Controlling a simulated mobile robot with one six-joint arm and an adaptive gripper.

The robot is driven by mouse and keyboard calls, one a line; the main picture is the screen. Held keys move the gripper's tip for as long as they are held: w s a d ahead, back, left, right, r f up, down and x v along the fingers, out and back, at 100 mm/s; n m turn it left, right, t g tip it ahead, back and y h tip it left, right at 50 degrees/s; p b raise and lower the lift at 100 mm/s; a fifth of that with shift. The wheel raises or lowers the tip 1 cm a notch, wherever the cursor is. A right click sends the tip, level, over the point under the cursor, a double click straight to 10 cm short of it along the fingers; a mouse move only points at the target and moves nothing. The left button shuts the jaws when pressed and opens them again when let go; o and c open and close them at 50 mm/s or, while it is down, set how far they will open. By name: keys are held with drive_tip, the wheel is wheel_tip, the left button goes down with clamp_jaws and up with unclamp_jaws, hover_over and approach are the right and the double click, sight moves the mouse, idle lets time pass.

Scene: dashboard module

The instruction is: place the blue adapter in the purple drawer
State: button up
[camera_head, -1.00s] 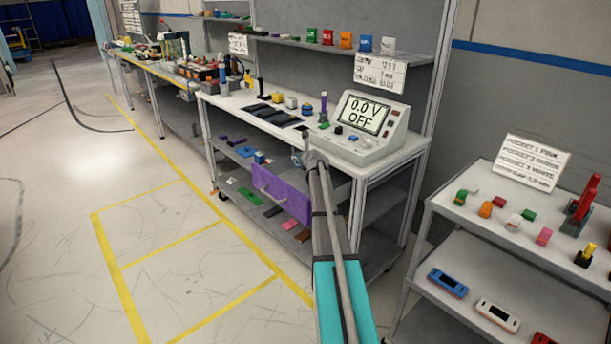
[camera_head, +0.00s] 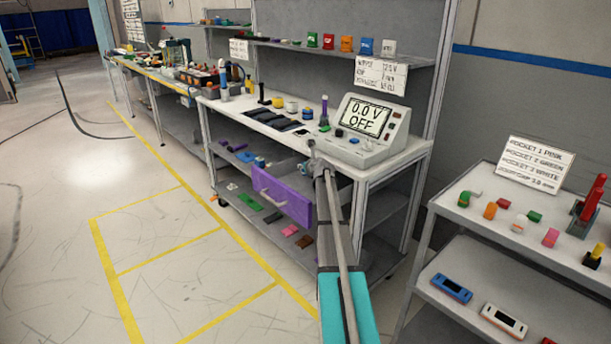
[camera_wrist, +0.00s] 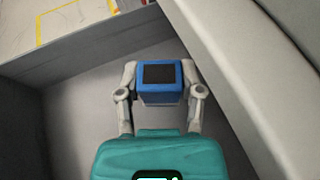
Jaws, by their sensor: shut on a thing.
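The blue adapter (camera_wrist: 160,82), a small block with a dark square on its top, sits between the fingers of my gripper (camera_wrist: 160,92) in the wrist view. The fingers are shut on its left and right sides. Below it is a grey tray-like space with a wall on the far side, which appears to be the drawer's inside. In the head view the purple drawer (camera_head: 281,196) is pulled out under the bench top. My gripper (camera_head: 318,168) is by the drawer's right part there; the adapter is hidden. I cannot tell whether the adapter touches the drawer floor.
The bench top (camera_head: 240,104) lies just above and behind the drawer, with a power supply (camera_head: 366,130) at its right end. A pale slanted edge (camera_wrist: 235,80) is close on the right in the wrist view. A grey cart (camera_head: 465,230) with small parts stands at the right.

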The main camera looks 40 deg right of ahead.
drive_tip(key=shift+f+b, duration=1.2)
drive_tip(key=shift+f, duration=0.25)
drive_tip(key=shift+f, duration=0.1)
drive_tip(key=o, duration=1.1)
drive_tip(key=shift+o, duration=0.2)
drive_tip(key=shift+r, duration=0.2)
drive_tip(key=p+v, duration=0.4)
drive_tip(key=v, duration=0.8)
drive_tip(key=shift+s+f+p, duration=0.1)
drive_tip(key=shift+f+p, duration=0.05)
drive_tip(key=shift+p, duration=0.2)
